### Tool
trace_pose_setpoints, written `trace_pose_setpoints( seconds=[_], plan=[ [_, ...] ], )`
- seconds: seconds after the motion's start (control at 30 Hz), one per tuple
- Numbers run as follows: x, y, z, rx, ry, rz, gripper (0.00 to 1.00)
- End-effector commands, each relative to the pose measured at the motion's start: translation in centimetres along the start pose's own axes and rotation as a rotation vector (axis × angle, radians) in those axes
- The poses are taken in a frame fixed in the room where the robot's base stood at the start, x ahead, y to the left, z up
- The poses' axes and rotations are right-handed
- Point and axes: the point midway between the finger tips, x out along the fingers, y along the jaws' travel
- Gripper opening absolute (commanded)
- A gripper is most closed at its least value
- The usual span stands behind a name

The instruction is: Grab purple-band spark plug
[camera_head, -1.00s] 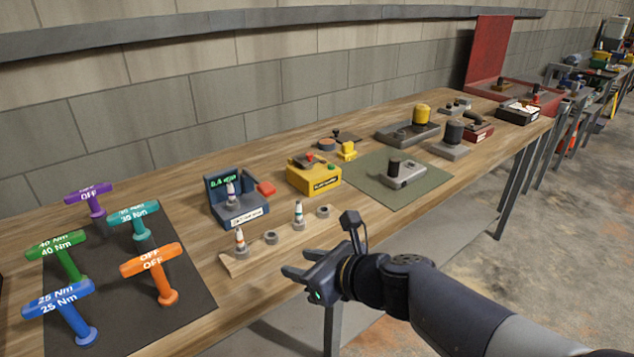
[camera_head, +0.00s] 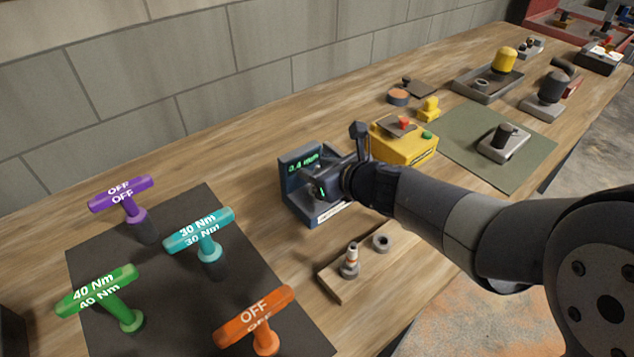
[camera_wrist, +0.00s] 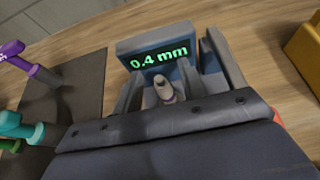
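The spark plug (camera_wrist: 165,92) stands in the blue gap-gauge stand (camera_wrist: 150,45), whose green display reads 0.4 mm. In the wrist view I see its pale upper end between my fingers; its purple band does not show clearly. My gripper (camera_wrist: 160,76) is open, with one finger on each side of the plug and gaps visible. In the head view my gripper (camera_head: 318,184) reaches into the stand (camera_head: 293,180) and hides the plug.
A wooden rack (camera_head: 335,283) with an orange-banded plug (camera_head: 350,261) lies in front. A yellow box (camera_head: 405,146) stands right of the stand. Coloured T-handles, including a purple one (camera_head: 122,194), stand on a black mat (camera_head: 180,270) at left.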

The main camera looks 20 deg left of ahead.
Motion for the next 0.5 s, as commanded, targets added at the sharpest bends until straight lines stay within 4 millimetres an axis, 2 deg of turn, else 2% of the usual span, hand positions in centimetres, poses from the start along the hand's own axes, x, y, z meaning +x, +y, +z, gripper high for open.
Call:
trace_pose_setpoints(
  seconds=[0.1, 0.33, 0.5],
  plan=[
    [0.69, 0.00, -0.02, -0.001, 0.000, 0.000, 0.39],
    [0.72, 0.00, 0.01, -0.001, 0.000, 0.000, 0.39],
    [0.70, 0.00, 0.02, -0.001, -0.001, 0.000, 0.25]
  ],
)
